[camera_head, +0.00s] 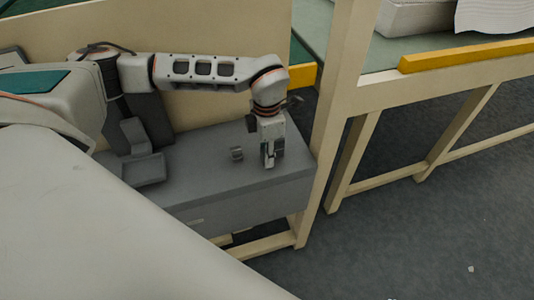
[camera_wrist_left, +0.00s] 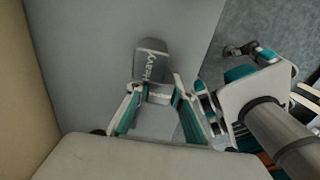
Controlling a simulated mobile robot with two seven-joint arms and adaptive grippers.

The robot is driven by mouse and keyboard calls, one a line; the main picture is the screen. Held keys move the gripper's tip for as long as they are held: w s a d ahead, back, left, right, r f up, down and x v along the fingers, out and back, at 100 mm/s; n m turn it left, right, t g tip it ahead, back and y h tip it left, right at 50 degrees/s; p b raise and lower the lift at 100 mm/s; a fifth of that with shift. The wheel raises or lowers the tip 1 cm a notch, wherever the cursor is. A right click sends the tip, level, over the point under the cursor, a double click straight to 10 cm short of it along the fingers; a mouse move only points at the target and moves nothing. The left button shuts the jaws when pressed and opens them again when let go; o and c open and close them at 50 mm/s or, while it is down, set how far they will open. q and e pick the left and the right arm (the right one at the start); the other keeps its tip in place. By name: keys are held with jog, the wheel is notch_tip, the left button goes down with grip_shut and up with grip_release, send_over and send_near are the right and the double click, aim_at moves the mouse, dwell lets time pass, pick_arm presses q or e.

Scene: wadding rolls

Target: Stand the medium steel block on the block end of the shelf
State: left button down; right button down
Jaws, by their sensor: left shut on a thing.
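My left gripper (camera_head: 268,158) points down over the right end of the grey shelf (camera_head: 225,192). Its fingers also show in the left wrist view (camera_wrist_left: 157,92), shut on a small pale metal piece (camera_wrist_left: 160,93), taken as the medium steel block. Most of that block is hidden by the fingers, and I cannot tell whether its base touches the shelf. A grey steel block marked "Heavy" (camera_wrist_left: 151,62) stands on the shelf just beyond the fingertips. In the head view a small grey block (camera_head: 237,153) stands left of the gripper.
A beige post (camera_head: 338,100) stands close to the right of the shelf end. A beige panel (camera_head: 215,95) rises behind the shelf. A grey tray-like holder (camera_head: 143,170) is at the shelf's left. A table with a yellow edge strip (camera_head: 465,55) is at upper right.

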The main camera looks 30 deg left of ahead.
pick_arm(q)
jog(key=c, duration=1.8)
grip_release()
jog(key=shift+o, duration=0.2)
